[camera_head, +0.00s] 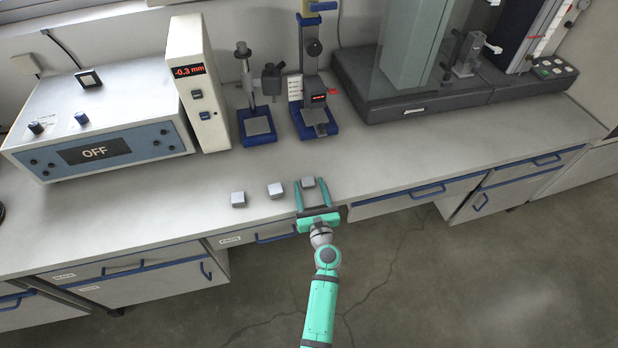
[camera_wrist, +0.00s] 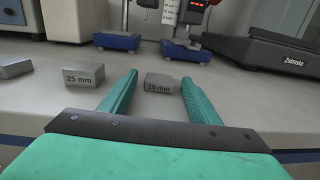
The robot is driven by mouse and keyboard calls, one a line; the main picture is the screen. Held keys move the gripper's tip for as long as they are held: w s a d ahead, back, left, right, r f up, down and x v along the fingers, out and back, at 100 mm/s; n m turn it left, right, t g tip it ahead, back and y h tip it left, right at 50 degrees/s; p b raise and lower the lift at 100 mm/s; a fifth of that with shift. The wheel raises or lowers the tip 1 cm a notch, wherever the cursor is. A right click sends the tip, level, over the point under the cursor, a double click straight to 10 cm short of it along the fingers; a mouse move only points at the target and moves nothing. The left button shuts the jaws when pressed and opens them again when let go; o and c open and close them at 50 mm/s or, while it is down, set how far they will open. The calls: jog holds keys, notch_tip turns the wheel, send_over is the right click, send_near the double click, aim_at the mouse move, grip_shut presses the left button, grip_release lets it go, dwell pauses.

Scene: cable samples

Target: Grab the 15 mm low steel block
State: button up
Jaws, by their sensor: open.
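The low grey block labelled "15 mm" (camera_wrist: 158,84) stands on the bench top, between and just beyond the tips of my gripper (camera_wrist: 155,80) in the wrist view. In the head view this block (camera_head: 308,182) is the rightmost of three. My green gripper (camera_head: 311,187) is open and empty, its fingers reaching over the bench's front edge on either side of the block. A taller block labelled "25 mm" (camera_wrist: 84,76) stands left of my left finger. It is the middle block (camera_head: 275,190) in the head view.
A third block (camera_head: 238,199) is farther left, its label unreadable. Behind stand a blue-based stand (camera_head: 258,138), a second blue-based gauge stand (camera_head: 318,130), a white column reading "-0.3 mm" (camera_head: 197,85) and a box reading "OFF" (camera_head: 95,150). The bench right of the block is clear.

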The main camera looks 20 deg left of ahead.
jog(key=shift+w+a, duration=0.15)
jog(key=c, duration=1.3)
jog(key=shift+o, duration=0.2)
jog(key=shift+r, duration=0.15)
